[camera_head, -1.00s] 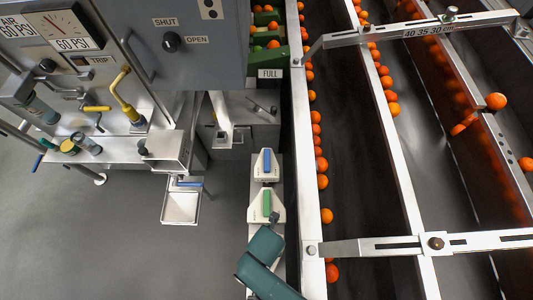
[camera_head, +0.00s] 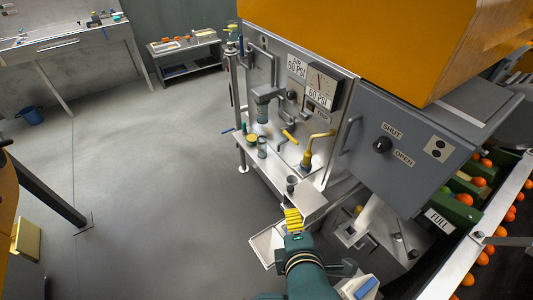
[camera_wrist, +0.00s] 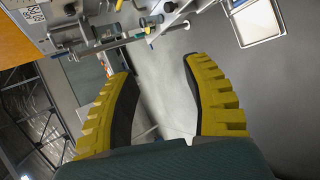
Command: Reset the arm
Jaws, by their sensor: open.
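My gripper (camera_head: 292,218) has yellow ribbed fingers and is on my teal arm, low in the middle of the head view. In the wrist view its two fingers (camera_wrist: 158,75) stand wide apart with only grey floor showing between them, so it is open and empty. In the head view it appears in front of the machine's lower shelf, beside the small white tray (camera_head: 264,246). The tray also shows at the top right of the wrist view (camera_wrist: 256,22).
The grey machine panel (camera_head: 399,160) with a SHUT/OPEN knob (camera_head: 382,145) stands right of my gripper. Oranges (camera_head: 482,258) line the conveyor at the right. A side table (camera_head: 186,48) stands at the back. The floor (camera_head: 150,170) at left is clear.

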